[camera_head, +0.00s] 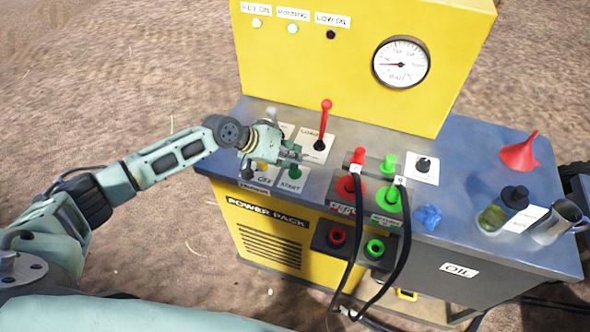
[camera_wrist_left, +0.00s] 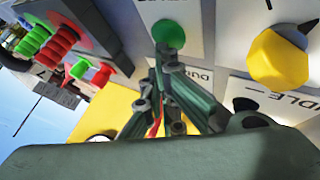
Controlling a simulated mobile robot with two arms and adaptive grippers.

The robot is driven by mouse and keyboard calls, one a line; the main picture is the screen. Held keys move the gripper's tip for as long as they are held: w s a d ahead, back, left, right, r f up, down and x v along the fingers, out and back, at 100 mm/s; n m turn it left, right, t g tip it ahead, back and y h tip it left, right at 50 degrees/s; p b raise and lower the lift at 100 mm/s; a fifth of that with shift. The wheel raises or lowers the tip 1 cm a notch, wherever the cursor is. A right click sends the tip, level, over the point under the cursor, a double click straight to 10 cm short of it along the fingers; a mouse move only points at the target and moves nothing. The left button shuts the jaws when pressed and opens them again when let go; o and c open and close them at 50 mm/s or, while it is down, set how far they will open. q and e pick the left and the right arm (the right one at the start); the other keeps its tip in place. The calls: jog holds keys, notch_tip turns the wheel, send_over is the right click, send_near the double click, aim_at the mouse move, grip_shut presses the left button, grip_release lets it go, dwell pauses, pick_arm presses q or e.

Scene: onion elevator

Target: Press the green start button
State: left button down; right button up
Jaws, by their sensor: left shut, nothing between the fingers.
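The green start button (camera_head: 294,173) is on the front left of the power pack's grey top, beside the START label. In the left wrist view the green button (camera_wrist_left: 169,35) is just beyond my fingertips. My left gripper (camera_head: 298,156) is shut and empty, and it is very near the button. In the left wrist view its closed fingers (camera_wrist_left: 164,62) point at the button's lower edge. I cannot tell whether they touch it. My right gripper is not in view.
A red-handled lever (camera_head: 324,120) stands behind the gripper. A yellow knob (camera_wrist_left: 278,60) is beside the button. Red and green hose couplings (camera_head: 388,198) with black hoses are to the right. A red funnel (camera_head: 520,152), a blue rag (camera_head: 428,217) and a metal jug (camera_head: 558,222) are farther right.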

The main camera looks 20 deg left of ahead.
pick_arm(q)
jog(key=shift+s, duration=0.1)
jog(key=shift+r+p, duration=0.95)
notch_tip(320, 180, up, 5)
jog(key=p, duration=0.4)
dwell(0.4)
dwell(0.4)
